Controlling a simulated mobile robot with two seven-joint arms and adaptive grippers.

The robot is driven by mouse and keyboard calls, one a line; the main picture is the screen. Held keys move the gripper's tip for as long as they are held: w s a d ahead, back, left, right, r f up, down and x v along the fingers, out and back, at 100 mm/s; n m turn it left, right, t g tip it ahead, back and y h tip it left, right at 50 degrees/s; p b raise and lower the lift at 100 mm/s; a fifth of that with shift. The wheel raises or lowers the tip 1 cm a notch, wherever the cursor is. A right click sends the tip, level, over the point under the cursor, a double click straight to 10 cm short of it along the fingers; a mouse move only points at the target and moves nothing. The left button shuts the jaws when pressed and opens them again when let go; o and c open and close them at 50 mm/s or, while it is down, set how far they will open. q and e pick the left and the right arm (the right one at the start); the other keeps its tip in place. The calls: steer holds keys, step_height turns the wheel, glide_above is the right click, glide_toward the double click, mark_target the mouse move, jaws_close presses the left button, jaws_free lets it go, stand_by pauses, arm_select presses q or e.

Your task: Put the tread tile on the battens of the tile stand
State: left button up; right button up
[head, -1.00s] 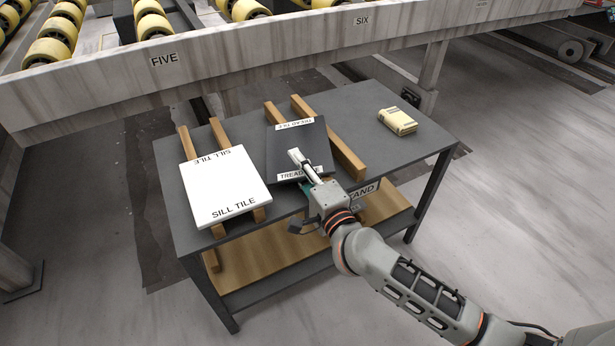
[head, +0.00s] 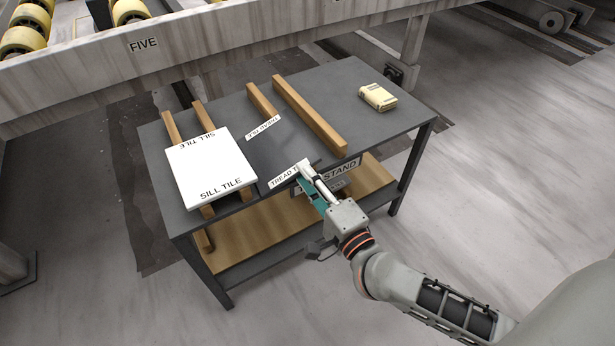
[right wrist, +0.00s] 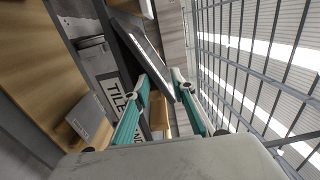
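The tread tile (head: 283,148) is a dark grey slab with white labels at its far and near edges. It lies askew over the front part of the left batten (head: 262,100) of its pair; the right batten (head: 310,115) shows bare. I cannot tell whether the tile rests or is held clear. My right gripper (head: 308,176) is at its near edge; in the right wrist view the tile (right wrist: 142,48) runs between the teal fingers (right wrist: 161,82), which are closed on it. The tile stand (head: 345,80) is a dark table with a STAND sign. My left gripper is out of view.
A white sill tile (head: 210,168) lies on another pair of battens at left. A cream packet (head: 378,97) sits at the stand's back right. A wooden lower shelf (head: 250,232) is below. A concrete beam (head: 200,62) with rollers runs behind.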

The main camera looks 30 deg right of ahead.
steer(key=o, duration=2.2)
steer(key=shift+c, duration=0.2)
steer(key=s, duration=0.7)
steer(key=shift+s+d, duration=0.15)
steer(key=shift+s, duration=0.1)
